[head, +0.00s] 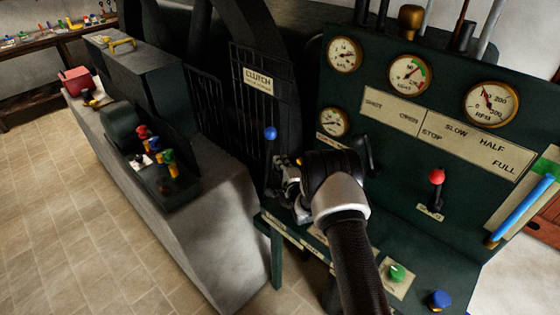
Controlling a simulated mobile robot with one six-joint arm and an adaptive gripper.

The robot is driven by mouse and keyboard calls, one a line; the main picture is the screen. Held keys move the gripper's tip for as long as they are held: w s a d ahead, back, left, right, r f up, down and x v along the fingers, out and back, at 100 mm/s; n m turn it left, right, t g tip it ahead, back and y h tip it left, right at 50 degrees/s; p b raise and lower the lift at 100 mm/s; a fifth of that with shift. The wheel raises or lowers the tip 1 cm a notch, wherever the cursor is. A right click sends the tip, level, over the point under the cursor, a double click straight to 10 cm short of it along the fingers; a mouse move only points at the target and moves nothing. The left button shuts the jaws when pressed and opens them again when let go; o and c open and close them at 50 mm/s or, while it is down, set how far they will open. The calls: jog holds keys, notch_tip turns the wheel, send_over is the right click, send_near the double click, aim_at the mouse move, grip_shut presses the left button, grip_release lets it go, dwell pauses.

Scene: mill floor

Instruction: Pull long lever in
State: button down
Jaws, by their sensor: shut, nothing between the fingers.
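A lever with a blue ball knob (270,133) stands left of the green control panel, in front of the barred gate and below the CLUTCH sign. It looks like the long lever. Its lower shaft is hard to make out near my gripper. My gripper (282,178) is at the panel's left edge, below and slightly right of the blue knob. It is shut and seems empty. My wrist covers part of it, and I cannot tell whether it touches the lever.
A red-knobbed lever (437,176) is on the green panel (400,150), with gauges above it. A green button (397,272) and a blue knob (438,299) sit on the lower ledge. A concrete plinth (205,230) stands left; tiled floor (60,200) lies open beyond it.

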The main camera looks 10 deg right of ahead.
jog(key=shift+w+a+f, duration=0.1)
jog(key=shift+w, duration=1.05)
